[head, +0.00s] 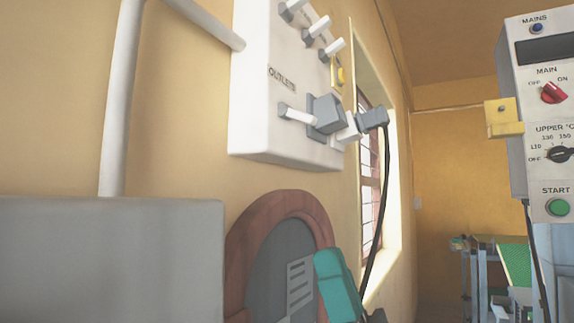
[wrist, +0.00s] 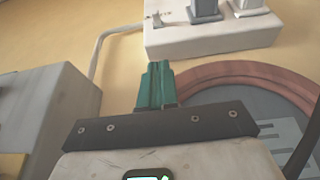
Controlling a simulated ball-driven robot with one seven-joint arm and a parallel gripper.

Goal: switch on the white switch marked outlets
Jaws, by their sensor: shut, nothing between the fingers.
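A white switch box (head: 255,100) is on the yellow wall, with "OUTLETS" lettered on its face. Below the lettering a white switch lever (head: 297,115) sticks out to the left of a grey block. In the wrist view a small white lever (wrist: 156,20) shows at the left end of the box's lower edge; I cannot tell for sure that it is the same one. My gripper (head: 327,258) is below the box, apart from it. Its teal fingers (wrist: 158,68) are together and empty, pointing up toward the box in the wrist view.
Several other levers (head: 318,27) are higher on the box. A plug with a black cable (head: 372,117) sticks out beside the outlets switch. A round red-rimmed opening (head: 240,230) is below the box, and a grey cabinet (head: 110,260) at lower left. A control panel (head: 545,130) stands right.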

